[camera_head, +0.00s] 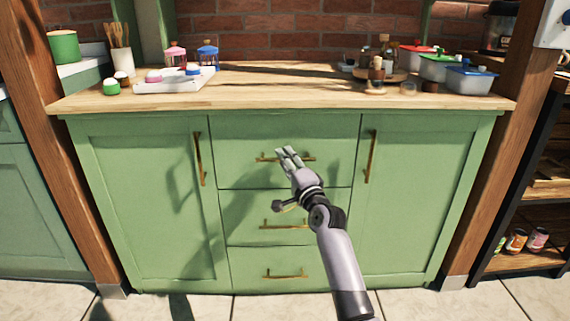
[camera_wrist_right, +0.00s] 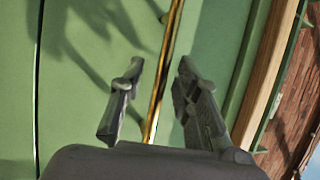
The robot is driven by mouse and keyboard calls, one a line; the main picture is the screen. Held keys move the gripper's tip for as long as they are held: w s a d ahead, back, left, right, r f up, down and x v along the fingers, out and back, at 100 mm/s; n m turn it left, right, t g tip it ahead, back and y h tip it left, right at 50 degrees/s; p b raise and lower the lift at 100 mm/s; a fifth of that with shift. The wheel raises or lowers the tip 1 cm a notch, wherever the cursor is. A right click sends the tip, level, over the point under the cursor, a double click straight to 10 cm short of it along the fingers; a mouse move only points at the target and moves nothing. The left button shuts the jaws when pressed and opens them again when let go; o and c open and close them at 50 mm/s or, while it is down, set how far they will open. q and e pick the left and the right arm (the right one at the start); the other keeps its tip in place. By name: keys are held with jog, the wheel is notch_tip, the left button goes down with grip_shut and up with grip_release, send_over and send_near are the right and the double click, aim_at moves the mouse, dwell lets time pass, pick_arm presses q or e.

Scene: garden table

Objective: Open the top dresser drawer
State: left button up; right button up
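The top drawer (camera_head: 235,135) of the green dresser is shut, its front flush with the cabinet. Its brass bar handle (camera_head: 307,159) runs level across the front, partly hidden by my right gripper (camera_head: 287,154). In the right wrist view the handle (camera_wrist_right: 172,40) shows as a golden bar running between the two fingers of the right gripper (camera_wrist_right: 160,68). The fingers are apart, with a gap on both sides of the bar. I cannot tell whether the fingertips reach past the bar. My left gripper is not in view.
Two more drawers with brass handles (camera_head: 284,225) sit below, between two doors with upright handles (camera_head: 199,158). The wooden countertop (camera_head: 270,95) above holds a tray, bottles and lidded containers (camera_head: 470,82) towards the back. The tiled floor in front is clear.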

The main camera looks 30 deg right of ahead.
jog(key=shift+w+d, duration=0.1)
jog(key=shift+w, duration=0.3)
jog(key=shift+r, duration=0.1)
grip_shut()
dwell(0.6)
